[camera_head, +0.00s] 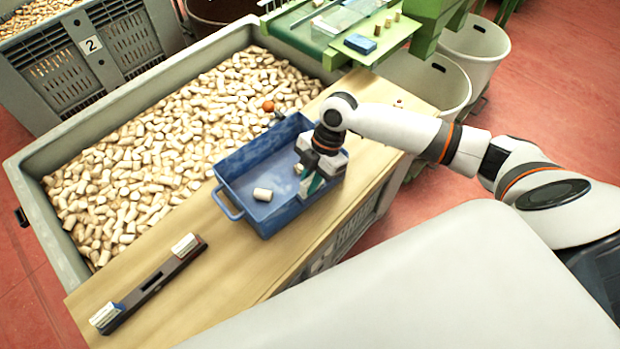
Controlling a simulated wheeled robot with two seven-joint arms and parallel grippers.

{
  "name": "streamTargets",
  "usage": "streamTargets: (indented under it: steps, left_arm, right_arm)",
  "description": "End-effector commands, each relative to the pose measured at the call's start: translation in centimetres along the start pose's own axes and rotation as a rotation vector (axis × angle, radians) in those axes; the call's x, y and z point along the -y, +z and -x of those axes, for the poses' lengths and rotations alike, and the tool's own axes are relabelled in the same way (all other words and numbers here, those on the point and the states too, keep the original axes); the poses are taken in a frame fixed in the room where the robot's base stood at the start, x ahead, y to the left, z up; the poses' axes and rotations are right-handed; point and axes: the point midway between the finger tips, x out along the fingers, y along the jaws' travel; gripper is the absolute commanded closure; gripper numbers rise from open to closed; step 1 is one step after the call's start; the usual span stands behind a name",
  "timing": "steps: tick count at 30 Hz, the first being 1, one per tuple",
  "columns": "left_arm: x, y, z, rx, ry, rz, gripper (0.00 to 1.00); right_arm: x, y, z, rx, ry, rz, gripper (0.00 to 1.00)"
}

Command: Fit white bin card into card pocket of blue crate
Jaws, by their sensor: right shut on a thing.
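The blue crate (232,199) sits on the wooden board, with a handle on its left end and at least one cork (262,194) inside. My right gripper (314,184) points down over the crate's right end, near its front wall. It is shut on a small, thin piece that shows white and greenish between the fingers, which I take for the white bin card; the fingers hide most of it. The card pocket cannot be made out, and I cannot tell whether the card touches the crate. My left gripper is out of view.
A large grey bin (45,222) full of corks stands behind. A green machine (300,40) and white tubs (475,50) are at the back. The board's middle is clear.

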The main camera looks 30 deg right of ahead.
Motion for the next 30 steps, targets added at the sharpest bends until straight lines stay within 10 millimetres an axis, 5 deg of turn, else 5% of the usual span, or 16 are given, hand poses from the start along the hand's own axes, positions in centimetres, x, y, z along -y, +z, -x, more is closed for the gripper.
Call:
streamTargets:
  steps: [24,25,30]
  left_arm:
    - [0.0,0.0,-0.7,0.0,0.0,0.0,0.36]
    - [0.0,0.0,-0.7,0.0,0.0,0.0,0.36]
    - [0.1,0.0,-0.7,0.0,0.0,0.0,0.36]
  right_arm:
    - [0.0,-0.5,-1.2,0.0,0.0,0.0,1.0]
    - [0.0,-0.5,-1.1,0.0,-0.001,0.0,0.78]
    - [0.0,-0.5,-1.1,0.0,-0.001,0.0,0.57]
